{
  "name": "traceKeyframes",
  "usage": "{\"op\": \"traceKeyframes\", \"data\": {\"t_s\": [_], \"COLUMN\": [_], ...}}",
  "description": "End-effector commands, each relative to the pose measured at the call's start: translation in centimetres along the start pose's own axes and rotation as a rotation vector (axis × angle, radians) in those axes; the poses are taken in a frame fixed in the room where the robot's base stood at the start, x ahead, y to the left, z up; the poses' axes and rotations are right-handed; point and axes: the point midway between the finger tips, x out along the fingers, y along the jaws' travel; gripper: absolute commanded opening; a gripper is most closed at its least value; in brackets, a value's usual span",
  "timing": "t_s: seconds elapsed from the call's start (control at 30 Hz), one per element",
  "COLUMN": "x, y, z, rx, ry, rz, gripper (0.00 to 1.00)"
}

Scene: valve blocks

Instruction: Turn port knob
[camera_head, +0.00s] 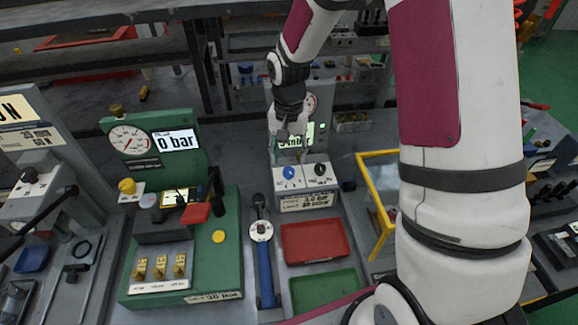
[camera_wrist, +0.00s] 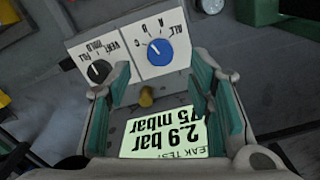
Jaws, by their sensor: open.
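A blue knob (camera_head: 288,172) sits on the sloped white front panel of a grey test unit. In the wrist view the blue knob (camera_wrist: 155,48) lies on a white plate marked C, B, A and ALL. My gripper (camera_head: 290,132) is above and behind the knobs, in front of the unit's display. In the wrist view my gripper's green-padded fingers (camera_wrist: 161,72) are apart and empty, touching neither knob.
The lit display (camera_wrist: 165,130) appears upside down, reading 2.9 bar and 75 mbar. A brass-coloured fitting (camera_wrist: 147,96) stands between display and knobs. A green gauge unit (camera_head: 155,145), red tray (camera_head: 314,240), green tray (camera_head: 325,290) and yellow frame (camera_head: 370,190) are nearby.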

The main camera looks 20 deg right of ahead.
Motion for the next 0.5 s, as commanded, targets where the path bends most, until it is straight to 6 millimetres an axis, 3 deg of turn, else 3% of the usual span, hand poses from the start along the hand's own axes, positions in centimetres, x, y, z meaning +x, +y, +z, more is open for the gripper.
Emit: {"op": "traceKeyframes", "data": {"t_s": [0.2,0.5], "x": [3.6,5.4], "y": [0.1,0.0], "z": [0.1,0.0], "rx": [0.000,-0.001], "ry": [-0.002,0.001], "rz": [0.001,0.000], "gripper": [0.48,0.48]}}
